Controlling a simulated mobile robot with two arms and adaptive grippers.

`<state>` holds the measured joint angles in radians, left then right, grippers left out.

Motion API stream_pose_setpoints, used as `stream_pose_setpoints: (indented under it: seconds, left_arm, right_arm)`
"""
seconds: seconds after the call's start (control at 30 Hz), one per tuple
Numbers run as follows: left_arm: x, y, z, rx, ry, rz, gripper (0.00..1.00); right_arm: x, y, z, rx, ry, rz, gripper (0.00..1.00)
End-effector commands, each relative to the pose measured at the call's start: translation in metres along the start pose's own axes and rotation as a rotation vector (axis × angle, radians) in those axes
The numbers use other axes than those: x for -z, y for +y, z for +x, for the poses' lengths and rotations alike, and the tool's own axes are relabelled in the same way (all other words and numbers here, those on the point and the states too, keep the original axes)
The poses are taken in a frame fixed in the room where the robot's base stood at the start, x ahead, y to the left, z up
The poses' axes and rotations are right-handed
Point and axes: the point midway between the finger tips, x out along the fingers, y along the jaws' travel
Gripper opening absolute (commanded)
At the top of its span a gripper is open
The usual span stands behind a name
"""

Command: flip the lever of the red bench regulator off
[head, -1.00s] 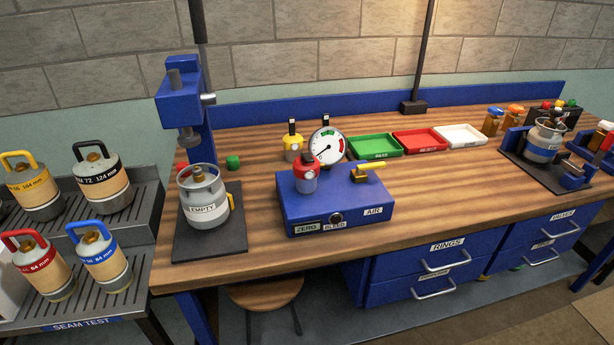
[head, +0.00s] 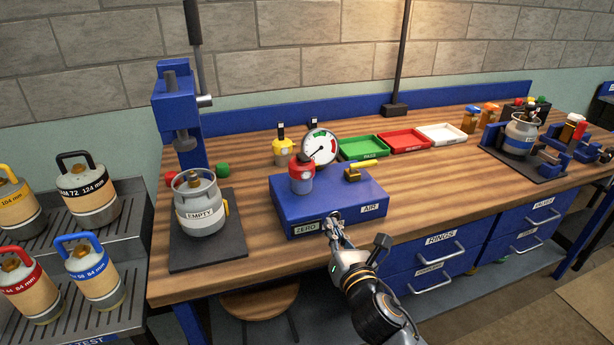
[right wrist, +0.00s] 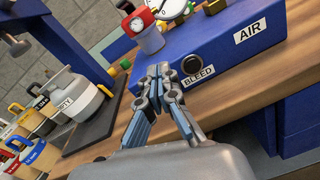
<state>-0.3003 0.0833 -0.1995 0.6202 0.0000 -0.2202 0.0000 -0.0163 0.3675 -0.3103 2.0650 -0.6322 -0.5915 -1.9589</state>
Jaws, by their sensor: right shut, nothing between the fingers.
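The red bench regulator (head: 301,177) stands upright on top of a blue box (head: 352,193), left of a round dial gauge (head: 320,148). It also shows in the right wrist view (right wrist: 148,38), beyond my fingers. I cannot clearly make out its lever. My right gripper (head: 334,217) is shut and empty at the box's front face, by the BLEED button (right wrist: 191,65). In the right wrist view its fingertips (right wrist: 160,70) are close together. My left gripper is out of view.
A grey cylinder marked EMPTY (head: 200,207) stands under a blue press (head: 178,110) to the left. Green (head: 362,157), red (head: 404,150) and white (head: 442,140) trays lie behind. The wooden benchtop (head: 430,190) right of the box is clear.

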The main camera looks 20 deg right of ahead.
Motion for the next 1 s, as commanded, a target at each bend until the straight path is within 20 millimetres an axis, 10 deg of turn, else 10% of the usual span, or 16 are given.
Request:
stream_pose_setpoints:
  seconds: [0.67,1.0]
  left_arm:
    - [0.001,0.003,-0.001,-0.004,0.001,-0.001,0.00]
    - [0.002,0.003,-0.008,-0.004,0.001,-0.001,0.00]
  right_arm:
    - [-0.019,0.016,0.017,-0.072,-0.081,-0.268,0.00]
    - [-0.025,0.021,0.074,-0.070,-0.082,-0.264,0.00]
